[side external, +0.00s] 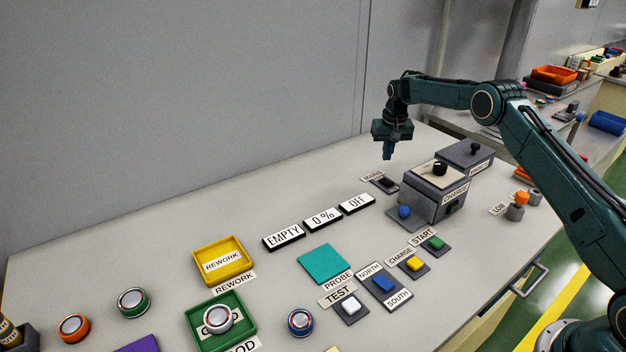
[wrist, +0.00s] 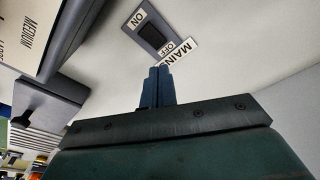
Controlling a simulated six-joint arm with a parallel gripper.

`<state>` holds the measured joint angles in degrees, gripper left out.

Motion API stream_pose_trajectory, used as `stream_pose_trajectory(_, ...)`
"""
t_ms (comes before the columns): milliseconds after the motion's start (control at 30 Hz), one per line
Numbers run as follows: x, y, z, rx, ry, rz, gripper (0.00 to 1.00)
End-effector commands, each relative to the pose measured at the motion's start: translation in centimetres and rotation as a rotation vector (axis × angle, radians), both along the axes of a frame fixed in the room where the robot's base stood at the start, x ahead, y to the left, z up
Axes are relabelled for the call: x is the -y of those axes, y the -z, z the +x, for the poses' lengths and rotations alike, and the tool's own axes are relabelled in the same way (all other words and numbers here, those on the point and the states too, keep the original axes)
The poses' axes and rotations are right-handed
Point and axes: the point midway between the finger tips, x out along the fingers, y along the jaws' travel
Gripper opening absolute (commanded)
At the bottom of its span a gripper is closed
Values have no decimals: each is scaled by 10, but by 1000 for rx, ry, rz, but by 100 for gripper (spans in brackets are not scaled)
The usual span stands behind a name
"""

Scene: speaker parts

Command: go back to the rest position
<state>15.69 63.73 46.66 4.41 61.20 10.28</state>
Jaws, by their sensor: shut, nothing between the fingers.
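My gripper (side external: 387,151) hangs above the back right of the table, pointing down, with its blue fingers together and nothing between them. In the wrist view the shut fingers (wrist: 158,72) point toward the MAIN switch (wrist: 152,36), a dark rocker with ON and OFF labels. In the side view the MAIN switch (side external: 384,184) lies on the table just below and beside the fingertips. The gripper is apart from it, and I cannot tell which way the rocker is set.
The grey charger box (side external: 432,197) stands right of the gripper. Several buttons, including START (side external: 435,243), sit in front. A yellow REWORK tray (side external: 222,279), a green tray (side external: 250,325) and a teal pad (side external: 323,263) lie left. The grey wall (side external: 180,110) rises behind the table.

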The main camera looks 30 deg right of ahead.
Motion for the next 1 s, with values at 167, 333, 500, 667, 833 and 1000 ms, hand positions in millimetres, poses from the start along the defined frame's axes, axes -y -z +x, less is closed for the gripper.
stream_pose_trajectory(167, -3, -10, -1, 6, -7, -1, 0)
stream_pose_trajectory(333, -13, -38, -7, 20, -28, -6, 0)
stream_pose_trajectory(500, -28, -78, -20, 39, -60, -12, 0)
stream_pose_trajectory(667, -45, -118, -38, 61, -94, -19, 0)
stream_pose_trajectory(833, -62, -155, -62, 83, -129, -25, 0)
stream_pose_trajectory(1000, -79, -189, -90, 104, -165, -32, 0)
